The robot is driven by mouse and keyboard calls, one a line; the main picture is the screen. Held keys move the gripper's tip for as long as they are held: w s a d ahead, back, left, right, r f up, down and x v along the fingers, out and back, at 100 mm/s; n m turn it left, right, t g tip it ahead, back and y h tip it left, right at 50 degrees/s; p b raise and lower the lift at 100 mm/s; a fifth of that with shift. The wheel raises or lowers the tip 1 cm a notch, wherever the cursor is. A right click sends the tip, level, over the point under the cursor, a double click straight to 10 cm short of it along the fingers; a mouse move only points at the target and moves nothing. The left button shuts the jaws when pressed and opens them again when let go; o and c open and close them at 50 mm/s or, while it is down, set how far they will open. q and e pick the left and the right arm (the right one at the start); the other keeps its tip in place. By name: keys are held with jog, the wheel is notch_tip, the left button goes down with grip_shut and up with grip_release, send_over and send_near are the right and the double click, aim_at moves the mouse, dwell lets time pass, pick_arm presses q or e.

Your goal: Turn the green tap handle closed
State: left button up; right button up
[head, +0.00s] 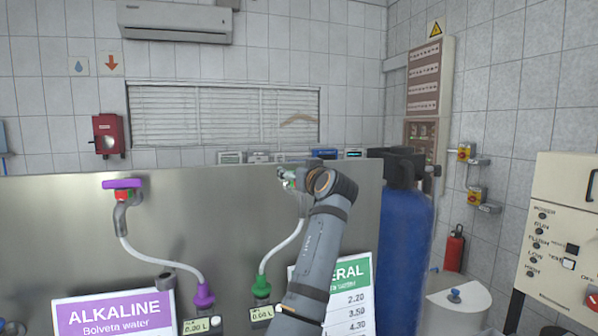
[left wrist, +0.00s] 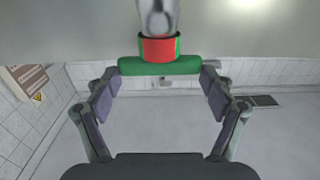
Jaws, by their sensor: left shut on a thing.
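The green tap handle (left wrist: 160,67) is a rounded green bar at the top middle of the left wrist view, lying crosswise. A red and green collar (left wrist: 159,48) and a grey tap body (left wrist: 159,16) are beyond it. My left gripper (left wrist: 160,75) has one finger at each end of the bar and is shut on it. In the head view my left gripper (head: 291,178) is at the tap on the steel panel (head: 230,205), and my wrist hides most of the handle. My right gripper is in neither view.
A second tap with a purple handle (head: 122,184) is to the left on the panel. White hoses run down to a purple fitting (head: 204,295) and a green fitting (head: 261,286). A blue tank (head: 405,240) stands right of the panel.

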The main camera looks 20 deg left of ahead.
pick_arm(q)
jog(key=shift+f, duration=0.1)
jog(key=o, duration=0.9)
jog(key=shift+w, duration=0.1)
notch_tip(320, 180, up, 10)
